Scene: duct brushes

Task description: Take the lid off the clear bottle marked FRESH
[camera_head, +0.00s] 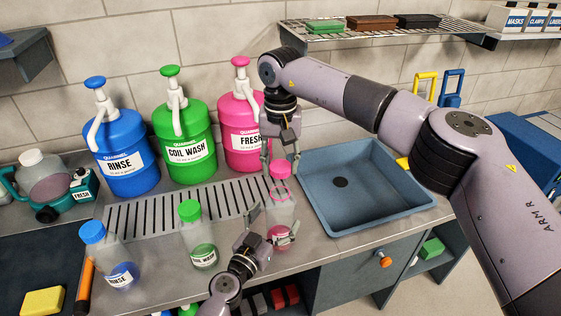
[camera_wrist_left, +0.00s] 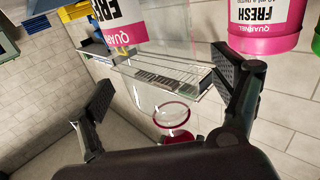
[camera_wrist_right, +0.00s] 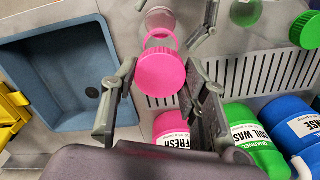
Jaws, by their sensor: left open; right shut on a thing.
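The clear bottle marked FRESH (camera_head: 282,212), with pink liquid low inside, stands upright on the counter left of the sink. A pink ring (camera_wrist_right: 160,38) circles its neck. The pink lid (camera_wrist_right: 160,72) is held by my right gripper (camera_head: 281,160) above the bottle. In the left wrist view the lid (camera_wrist_left: 181,137) appears apart from the ring (camera_wrist_left: 172,115). My left gripper (camera_head: 273,228) is open, its fingers either side of the bottle's lower body. The bottle's label (camera_wrist_left: 122,22) shows upside down there, and is mostly hidden in the head view.
A green-lidded bottle (camera_head: 200,240) and a blue-lidded bottle (camera_head: 110,265) stand to the left. Blue RINSE (camera_head: 120,145), green COIL WASH (camera_head: 185,140) and pink FRESH (camera_head: 238,130) pump drums stand behind the drain grate (camera_head: 170,208). The empty sink (camera_head: 360,190) lies right.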

